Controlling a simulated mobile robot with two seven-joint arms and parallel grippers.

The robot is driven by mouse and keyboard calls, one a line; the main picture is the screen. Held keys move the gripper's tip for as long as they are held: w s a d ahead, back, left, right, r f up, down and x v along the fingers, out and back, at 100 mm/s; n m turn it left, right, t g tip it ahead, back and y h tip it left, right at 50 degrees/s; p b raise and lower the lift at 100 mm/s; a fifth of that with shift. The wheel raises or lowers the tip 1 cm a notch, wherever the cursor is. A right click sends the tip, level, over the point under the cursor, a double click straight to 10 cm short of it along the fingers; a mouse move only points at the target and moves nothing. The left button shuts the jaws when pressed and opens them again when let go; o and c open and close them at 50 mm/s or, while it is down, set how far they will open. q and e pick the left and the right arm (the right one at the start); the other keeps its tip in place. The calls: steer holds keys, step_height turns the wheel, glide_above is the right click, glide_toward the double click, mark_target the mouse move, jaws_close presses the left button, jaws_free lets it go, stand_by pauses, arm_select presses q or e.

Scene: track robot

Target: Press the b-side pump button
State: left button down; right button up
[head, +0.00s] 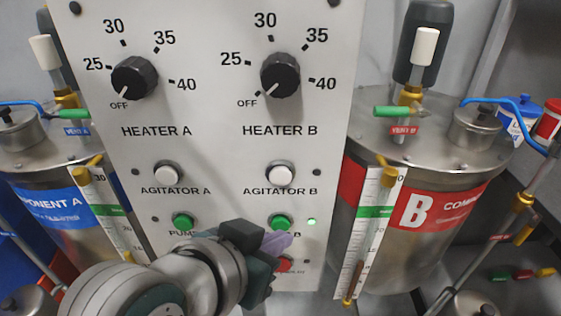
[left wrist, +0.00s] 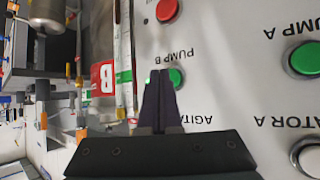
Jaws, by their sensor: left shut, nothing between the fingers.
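The green pump B button (head: 280,222) sits on the white control panel, below the agitator B button. It also shows in the left wrist view (left wrist: 177,77), beside the upside-down "PUMP B" label. My left gripper (head: 284,243) is shut and empty, its fingertips just below this button in the head view. In the left wrist view the shut fingers (left wrist: 160,75) reach to the button's side and overlap its edge. I cannot tell whether they touch it. A small green light (head: 312,222) glows right of the button. The gripper hides part of the pump B label. My right gripper is not in view.
A red button (head: 284,264) lies close below, partly behind my gripper. The green pump A button (head: 182,222) is to the left. White agitator A (head: 168,174) and agitator B (head: 281,174) buttons are above. Steel tank B (head: 452,165) stands right of the panel.

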arm_select(q)
steer(key=shift+w, duration=0.1)
stand_by(0.5)
steer(key=shift+w, duration=0.35)
steer(key=shift+s+p, duration=0.35)
steer(key=shift+s, duration=0.05)
steer(key=s+p, duration=0.3)
steer(key=s, duration=0.3)
steer(key=shift+p, duration=0.4)
